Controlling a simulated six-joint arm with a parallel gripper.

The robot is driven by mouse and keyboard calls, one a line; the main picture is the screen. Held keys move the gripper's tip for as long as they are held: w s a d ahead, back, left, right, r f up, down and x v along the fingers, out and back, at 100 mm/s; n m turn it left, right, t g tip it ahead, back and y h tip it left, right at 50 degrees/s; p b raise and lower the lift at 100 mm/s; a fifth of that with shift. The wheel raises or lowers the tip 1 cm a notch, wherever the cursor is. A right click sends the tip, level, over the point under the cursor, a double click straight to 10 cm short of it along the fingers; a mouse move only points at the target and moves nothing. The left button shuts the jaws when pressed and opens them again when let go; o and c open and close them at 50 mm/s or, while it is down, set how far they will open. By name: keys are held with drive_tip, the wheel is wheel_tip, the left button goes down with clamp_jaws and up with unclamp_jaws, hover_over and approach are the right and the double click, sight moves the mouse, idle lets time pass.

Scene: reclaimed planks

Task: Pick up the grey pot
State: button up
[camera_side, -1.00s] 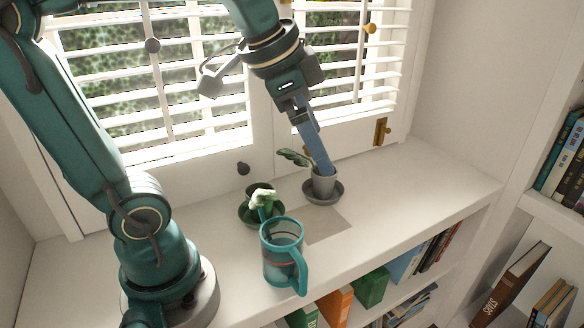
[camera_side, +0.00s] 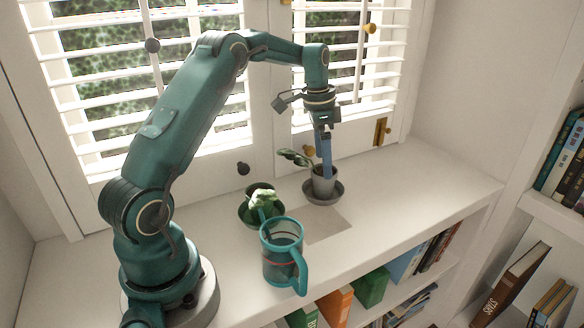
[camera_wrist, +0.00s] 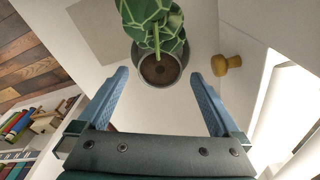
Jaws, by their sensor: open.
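The grey pot (camera_side: 322,186) stands upright in a dark grey saucer (camera_side: 338,193) on the white shelf top. It holds a plant with patterned green leaves (camera_side: 294,157) leaning to the left. In the wrist view the pot (camera_wrist: 158,84) shows as a round rim with brown soil, its leaves rising beyond. My gripper (camera_side: 326,176) points down over the pot, with its blue fingers overlapping the rim in the side view. In the wrist view my gripper (camera_wrist: 159,74) is open, one finger on each side of the rim, with small gaps showing. Fingertip height against the rim is unclear.
A dark green pot with a pale-topped plant (camera_side: 262,198) stands left of the grey pot. A teal mug (camera_side: 282,262) stands in front of it. A flat grey square (camera_side: 322,228) lies in front of the saucer. Window shutters stand behind; the shelf's right end is clear.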

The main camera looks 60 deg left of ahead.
drive_tip(key=shift+w+d+f, duration=0.1)
drive_tip(key=shift+w+f, duration=0.05)
drive_tip(key=shift+f, duration=1)
drive_tip(key=shift+w+f, duration=0.1)
drive_tip(key=shift+f, duration=1)
clamp_jaws()
wheel_tip(320, 180, up, 13)
drive_tip(key=shift+w, duration=0.2)
drive_tip(key=shift+f+n, duration=0.2)
drive_tip(key=shift+n, duration=0.1)
